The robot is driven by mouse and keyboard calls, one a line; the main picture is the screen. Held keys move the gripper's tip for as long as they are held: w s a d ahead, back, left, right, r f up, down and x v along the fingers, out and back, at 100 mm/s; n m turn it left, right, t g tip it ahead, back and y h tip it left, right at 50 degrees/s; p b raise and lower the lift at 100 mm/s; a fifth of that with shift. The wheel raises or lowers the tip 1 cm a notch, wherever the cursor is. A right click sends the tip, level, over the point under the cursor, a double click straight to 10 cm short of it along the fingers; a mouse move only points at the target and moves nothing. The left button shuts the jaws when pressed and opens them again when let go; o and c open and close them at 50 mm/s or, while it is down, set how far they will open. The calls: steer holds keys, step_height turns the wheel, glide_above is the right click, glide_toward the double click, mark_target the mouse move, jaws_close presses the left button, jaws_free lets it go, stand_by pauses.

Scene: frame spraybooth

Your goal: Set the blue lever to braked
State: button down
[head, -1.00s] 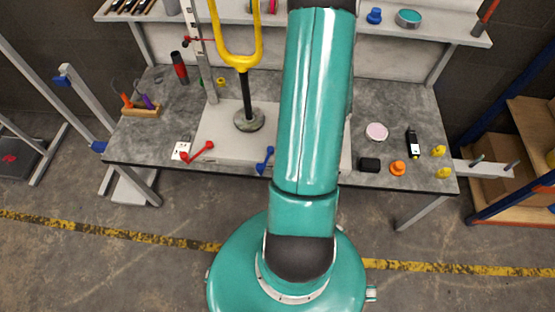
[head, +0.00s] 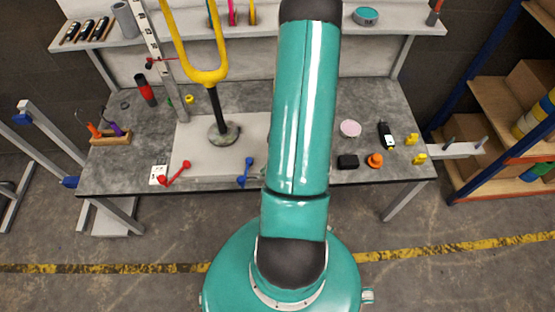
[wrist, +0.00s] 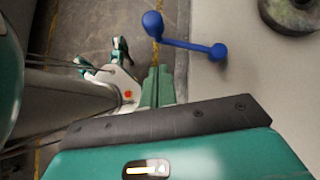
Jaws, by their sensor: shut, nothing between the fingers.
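The blue lever (head: 245,172) is at the front edge of the pale plate on the workbench, left of my arm in the head view. In the wrist view the blue lever (wrist: 187,44) shows larger, with a ball at each end and a thin rod between. It lies near the plate's edge, its larger, darker ball at the upper left. My gripper (wrist: 158,76) shows in the wrist view as two slim teal fingers, shut together and empty. It appears below and left of the lever, apart from it. In the head view my arm hides the gripper. I see no braked marking.
A red lever (head: 175,173) sits left of the blue one, beside a white socket plate (head: 158,175). A yellow fork on a black post (head: 217,113) stands behind.

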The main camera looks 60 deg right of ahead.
steer(key=shift+w+a+f, duration=0.3)
steer(key=shift+w+a, duration=0.5)
steer(key=shift+a, duration=0.15)
steer(key=shift+w+a+f, duration=0.3)
steer(key=shift+w+a, duration=0.45)
steer(key=shift+a, duration=0.2)
